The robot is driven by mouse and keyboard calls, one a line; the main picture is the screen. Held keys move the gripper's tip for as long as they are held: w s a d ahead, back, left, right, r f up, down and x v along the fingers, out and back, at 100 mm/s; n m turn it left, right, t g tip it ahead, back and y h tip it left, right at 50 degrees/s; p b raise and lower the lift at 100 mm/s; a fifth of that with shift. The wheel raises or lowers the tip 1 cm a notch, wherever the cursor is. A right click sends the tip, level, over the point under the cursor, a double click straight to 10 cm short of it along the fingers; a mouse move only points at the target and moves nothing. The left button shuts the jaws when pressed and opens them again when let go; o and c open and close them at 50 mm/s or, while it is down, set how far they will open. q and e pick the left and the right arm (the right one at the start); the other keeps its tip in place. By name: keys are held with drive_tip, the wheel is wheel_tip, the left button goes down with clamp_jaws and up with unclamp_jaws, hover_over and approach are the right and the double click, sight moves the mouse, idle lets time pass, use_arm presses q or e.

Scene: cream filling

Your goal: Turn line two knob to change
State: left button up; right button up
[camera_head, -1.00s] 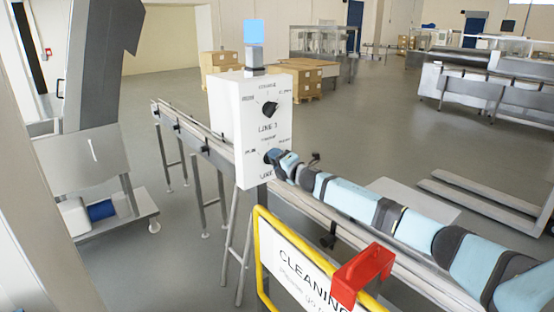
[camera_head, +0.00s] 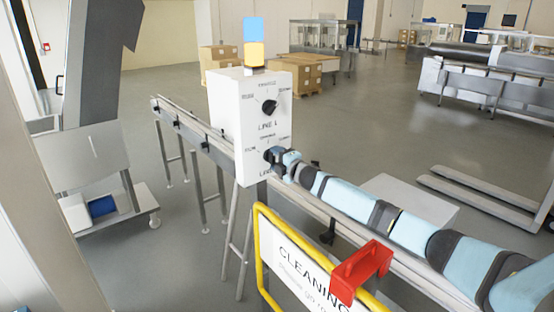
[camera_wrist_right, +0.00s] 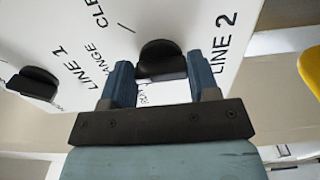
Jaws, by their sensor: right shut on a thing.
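The white control box (camera_head: 226,125) stands above the conveyor in the head view. Its upper black knob, line one (camera_head: 269,107), is free; it also shows at the left of the wrist view (camera_wrist_right: 35,83). The lower black knob, line two (camera_wrist_right: 162,58), sits between the blue fingers of my right gripper (camera_wrist_right: 161,80), beside the LINE 2 print. My right gripper (camera_head: 277,157) is shut on this knob and hides much of it and its labels in the head view. My left gripper is not in view.
A stack light (camera_head: 254,42) on the box shows blue above amber. A yellow-framed cleaning sign (camera_head: 292,262) with a red clip (camera_head: 362,270) stands in front. The conveyor (camera_head: 185,125) runs behind the box. Cardboard boxes (camera_head: 298,73) stand farther back.

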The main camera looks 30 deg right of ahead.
drive_tip(key=o, duration=0.9)
use_arm(q)
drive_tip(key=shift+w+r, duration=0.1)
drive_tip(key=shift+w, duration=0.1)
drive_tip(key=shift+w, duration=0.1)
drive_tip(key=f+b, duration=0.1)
drive_tip(key=b, duration=0.1)
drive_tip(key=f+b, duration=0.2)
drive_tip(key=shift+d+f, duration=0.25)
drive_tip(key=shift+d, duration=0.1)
use_arm(e)
drive_tip(key=s, duration=0.9)
drive_tip(key=s+d, duration=0.1)
drive_tip(key=s, duration=0.3)
drive_tip(key=shift+s, duration=0.35)
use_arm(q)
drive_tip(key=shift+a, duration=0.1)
